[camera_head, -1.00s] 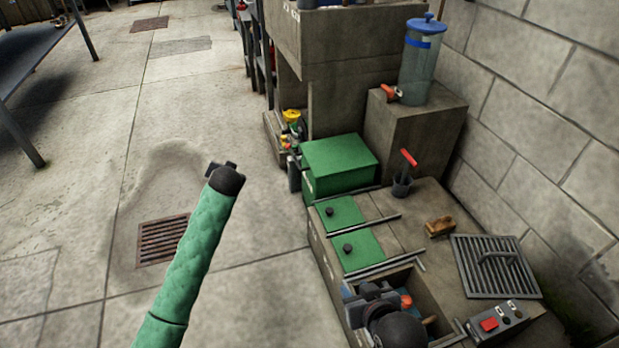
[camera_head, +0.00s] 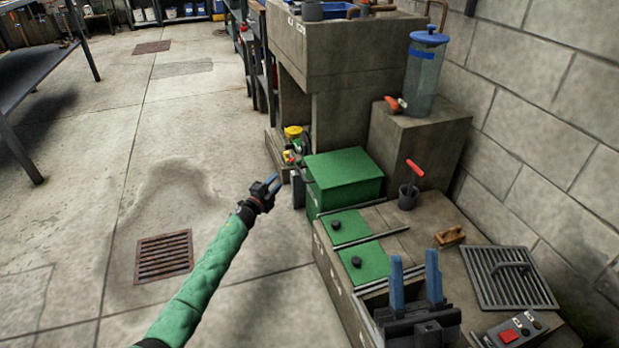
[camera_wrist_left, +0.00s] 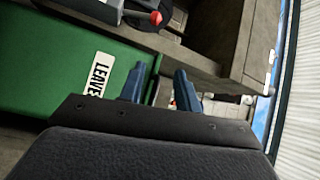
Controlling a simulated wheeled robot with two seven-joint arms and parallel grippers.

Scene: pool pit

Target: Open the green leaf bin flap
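The green leaf bin (camera_head: 345,178) stands shut on the floor side of the counter, its top closed. In the left wrist view its green face (camera_wrist_left: 40,60) fills the left side, with a white label (camera_wrist_left: 100,75) reading "LEAVE", partly cut off by my gripper. My left gripper (camera_head: 276,183) is left of the bin, apart from it in the head view. In the left wrist view its blue fingers (camera_wrist_left: 160,80) are apart with nothing between them. My right gripper (camera_head: 415,278) points up over the counter's near end, its fingers apart and empty. I cannot make out the flap's edge.
Two green lids with black knobs (camera_head: 357,262) lie in the counter. A blue-lidded jar (camera_head: 422,75) stands behind. Floor at the left is clear around a drain (camera_head: 164,256).

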